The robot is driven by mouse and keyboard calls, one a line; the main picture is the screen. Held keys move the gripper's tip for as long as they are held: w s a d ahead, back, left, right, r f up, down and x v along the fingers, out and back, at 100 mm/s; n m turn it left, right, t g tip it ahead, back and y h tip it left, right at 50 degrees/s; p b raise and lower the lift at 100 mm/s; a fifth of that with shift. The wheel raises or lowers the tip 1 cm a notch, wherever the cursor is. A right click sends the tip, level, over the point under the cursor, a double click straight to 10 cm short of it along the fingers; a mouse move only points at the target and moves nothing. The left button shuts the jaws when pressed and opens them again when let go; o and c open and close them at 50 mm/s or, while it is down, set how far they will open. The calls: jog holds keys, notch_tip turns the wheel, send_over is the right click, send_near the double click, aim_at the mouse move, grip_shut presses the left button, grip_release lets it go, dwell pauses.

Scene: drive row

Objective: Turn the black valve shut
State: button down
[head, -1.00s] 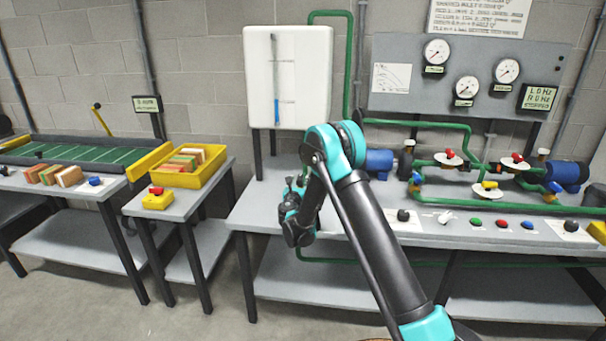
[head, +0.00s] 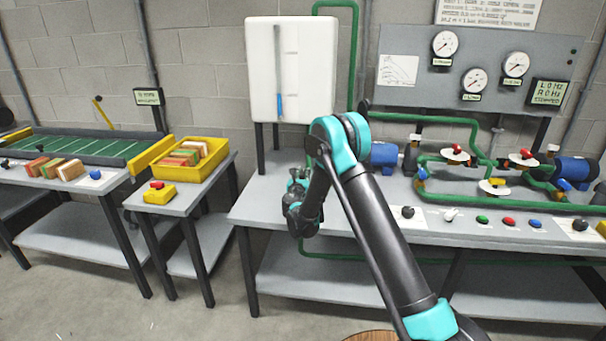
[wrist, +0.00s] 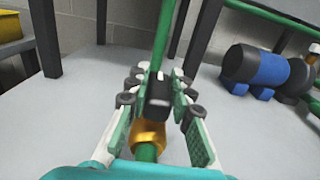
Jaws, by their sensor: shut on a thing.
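The black valve handle (wrist: 158,92) sits on a brass body (wrist: 149,133) on a green pipe in the wrist view. My gripper (wrist: 160,86) is shut on the black handle, with one finger on each side of it. The handle appears roughly in line with the pipe, but its exact angle is hard to tell. In the head view my gripper (head: 297,195) is low at the left end of the pump bench, and my own arm hides the valve there.
A white tank (head: 308,75) with a blue level mark stands behind my gripper. Blue pumps (wrist: 257,72), green pipes and coloured valves (head: 494,187) lie to the right. A row of knobs (head: 482,219) lines the bench front. A yellow crate (head: 205,175) stands on the left table.

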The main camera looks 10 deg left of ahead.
jog(key=shift+a+m+h, duration=0.1)
jog(key=shift+m+h, duration=0.3)
jog(key=shift+h, duration=0.2)
jog(key=m+h, duration=0.1)
jog(key=h, duration=0.1)
jog(key=shift+m+g+h, duration=0.3)
jog(key=shift+m+h, duration=0.1)
jog(key=m+g+h, duration=0.1)
jog(key=m+h, duration=0.1)
jog(key=h, duration=0.1)
jog(key=m+g+h, duration=0.2)
jog(key=h, duration=0.1)
jog(key=shift+m, duration=0.3)
jog(key=m+g+h, duration=0.5)
jog(key=g+h, duration=0.1)
jog(key=g, duration=0.1)
jog(key=shift+m, duration=0.4)
jog(key=shift+s+m+g, duration=0.1)
jog(key=shift+m+g, duration=0.2)
jog(key=shift+g, duration=0.3)
jog(key=c, duration=1.3)
grip_release()
